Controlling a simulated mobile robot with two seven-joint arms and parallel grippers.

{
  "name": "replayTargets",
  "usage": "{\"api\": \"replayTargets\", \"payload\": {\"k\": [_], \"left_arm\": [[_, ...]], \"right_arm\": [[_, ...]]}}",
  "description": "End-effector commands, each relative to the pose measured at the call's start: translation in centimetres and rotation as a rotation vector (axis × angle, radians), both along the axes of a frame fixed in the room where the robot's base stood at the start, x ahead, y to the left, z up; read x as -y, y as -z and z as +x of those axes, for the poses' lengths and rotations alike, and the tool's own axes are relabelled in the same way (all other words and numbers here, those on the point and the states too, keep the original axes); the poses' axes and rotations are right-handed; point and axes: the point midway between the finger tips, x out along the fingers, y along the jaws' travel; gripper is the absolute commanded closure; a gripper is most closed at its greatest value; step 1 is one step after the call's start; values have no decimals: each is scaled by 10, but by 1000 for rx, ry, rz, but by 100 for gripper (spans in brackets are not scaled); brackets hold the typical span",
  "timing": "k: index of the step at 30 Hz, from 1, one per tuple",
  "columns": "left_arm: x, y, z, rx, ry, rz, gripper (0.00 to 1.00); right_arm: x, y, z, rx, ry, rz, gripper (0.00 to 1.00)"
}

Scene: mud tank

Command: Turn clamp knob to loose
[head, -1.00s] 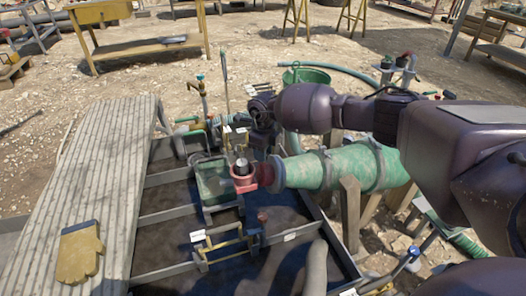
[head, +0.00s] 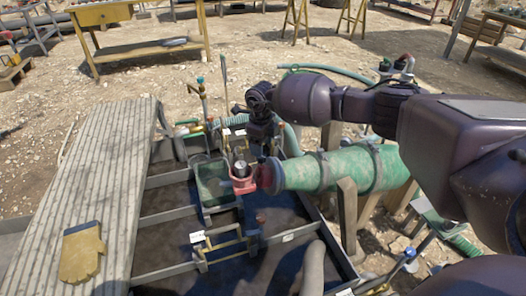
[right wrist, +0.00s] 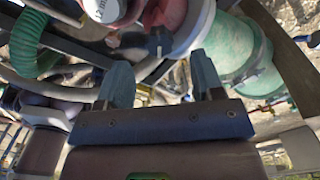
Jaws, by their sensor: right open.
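My right gripper (head: 266,146) hangs down in the head view, beside the red fitting (head: 243,183) at the mouth of the green pipe body (head: 340,168). In the right wrist view its two fingers (right wrist: 162,76) are spread apart with nothing held between them. The red fitting shows at the top of that view (right wrist: 112,10), beyond the fingers, with a white label on it. The green body (right wrist: 228,50) is at the upper right there. I cannot clearly make out the clamp knob or its setting. My left gripper is not in view.
A ribbed walkway (head: 105,195) with a yellow glove (head: 81,252) lies left of the dark tank (head: 175,245). A yellow-railed frame (head: 225,243) and a grey hose (head: 313,268) are inside it. Upright pipes (head: 203,98) stand behind, near my right gripper.

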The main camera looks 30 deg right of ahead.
Motion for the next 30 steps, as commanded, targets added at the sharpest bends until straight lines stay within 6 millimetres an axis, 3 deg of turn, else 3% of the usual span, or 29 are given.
{"api": "replayTargets", "payload": {"k": [1,3,10,30], "left_arm": [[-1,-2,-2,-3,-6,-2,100],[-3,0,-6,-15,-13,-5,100],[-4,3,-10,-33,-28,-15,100],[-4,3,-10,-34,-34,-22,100]], "right_arm": [[0,-19,1,10,-1,0,39],[0,-31,1,9,-1,0,39],[0,-59,0,4,-1,0,39],[0,-66,0,-1,0,0,39]]}}
